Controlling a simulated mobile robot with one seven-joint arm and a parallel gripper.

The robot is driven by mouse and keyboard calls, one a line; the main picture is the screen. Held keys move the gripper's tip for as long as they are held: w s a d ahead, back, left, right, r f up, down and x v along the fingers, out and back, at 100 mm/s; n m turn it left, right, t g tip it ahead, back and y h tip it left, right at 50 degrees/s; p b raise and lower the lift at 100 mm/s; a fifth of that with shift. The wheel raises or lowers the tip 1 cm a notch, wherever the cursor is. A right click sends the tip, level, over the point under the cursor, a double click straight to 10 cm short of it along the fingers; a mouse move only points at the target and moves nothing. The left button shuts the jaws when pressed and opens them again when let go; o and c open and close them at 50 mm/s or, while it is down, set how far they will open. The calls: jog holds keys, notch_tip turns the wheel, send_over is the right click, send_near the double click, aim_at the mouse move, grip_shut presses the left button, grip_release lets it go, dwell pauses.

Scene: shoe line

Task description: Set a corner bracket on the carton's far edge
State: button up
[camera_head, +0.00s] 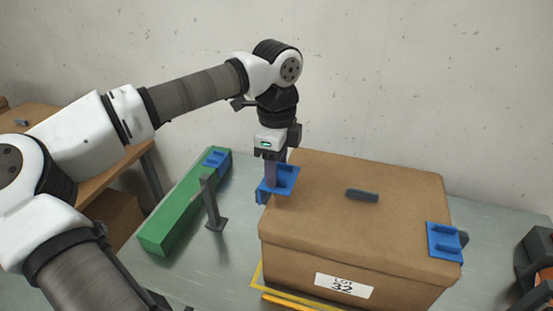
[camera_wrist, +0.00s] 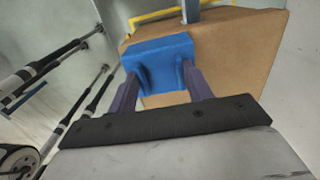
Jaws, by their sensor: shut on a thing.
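The brown carton (camera_head: 340,215) stands on the metal table with its lid closed and a "LOT 32" label on its front. My gripper (camera_head: 270,178) is shut on a blue corner bracket (camera_head: 285,180) at the carton's left top edge. In the wrist view the held bracket (camera_wrist: 163,52) sits between my two finger pads, with the carton (camera_wrist: 240,50) behind it. Whether the bracket rests on the edge or hangs just above it, I cannot tell. A second blue bracket (camera_head: 443,241) sits over the carton's right edge. A third blue bracket (camera_head: 216,158) lies on a green block.
The long green block (camera_head: 180,215) lies left of the carton, with a grey upright post (camera_head: 210,200) between them. A small dark bar (camera_head: 362,195) lies on the carton's lid. Yellow strips (camera_head: 285,299) run along its base. Dark and orange equipment (camera_head: 540,262) stands at right.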

jog(key=b, duration=0.2)
send_over(276, 204)
notch_tip(276, 204, down, 4)
jog(key=shift+f, duration=0.1)
notch_tip(276, 204, down, 3)
jog(key=b, duration=0.3)
jog(key=shift+w, duration=0.1)
jog(key=shift+f+b, duration=0.35)
jog(key=shift+b, duration=0.95)
dwell(1.2)
dwell(0.4)
jog(key=o, duration=1.5)
jog(key=shift+c, duration=0.2)
jog(key=shift+r, duration=0.15)
